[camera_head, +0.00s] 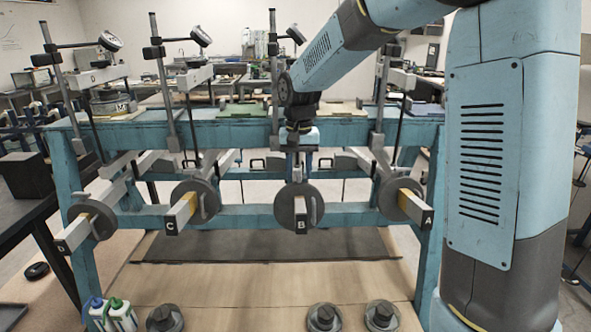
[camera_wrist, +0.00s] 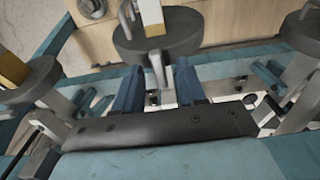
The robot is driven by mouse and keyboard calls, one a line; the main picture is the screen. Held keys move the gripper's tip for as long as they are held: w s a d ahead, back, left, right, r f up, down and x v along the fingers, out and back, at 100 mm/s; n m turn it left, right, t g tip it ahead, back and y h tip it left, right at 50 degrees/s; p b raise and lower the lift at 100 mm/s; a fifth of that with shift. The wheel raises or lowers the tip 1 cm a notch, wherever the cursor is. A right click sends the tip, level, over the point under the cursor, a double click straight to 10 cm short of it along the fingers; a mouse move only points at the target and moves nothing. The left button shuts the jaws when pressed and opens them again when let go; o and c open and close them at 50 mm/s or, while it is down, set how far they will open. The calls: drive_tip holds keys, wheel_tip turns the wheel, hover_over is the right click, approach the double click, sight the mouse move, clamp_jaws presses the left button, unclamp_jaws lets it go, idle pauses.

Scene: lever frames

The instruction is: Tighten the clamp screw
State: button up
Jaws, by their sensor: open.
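A dark round weight (camera_head: 284,209) sits on the lever arm marked B (camera_head: 301,224), in the middle of the blue frame. A thin grey metal piece, perhaps the clamp screw (camera_head: 313,207), stands at the weight's right side. My gripper (camera_head: 301,166) points down just above and behind this weight. In the wrist view the two blue fingers of my gripper (camera_wrist: 159,76) are spread apart. The weight (camera_wrist: 160,45) is just beyond the fingertips, and a grey rod (camera_wrist: 158,68) reaches from it towards the gap. I cannot tell whether a finger touches it.
Similar weights sit on arms D (camera_head: 92,220), C (camera_head: 193,200) and A (camera_head: 402,199). The blue frame's top beam (camera_head: 225,131) runs behind, with upright stands.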

drive_tip(key=shift+c, duration=0.4)
clamp_jaws()
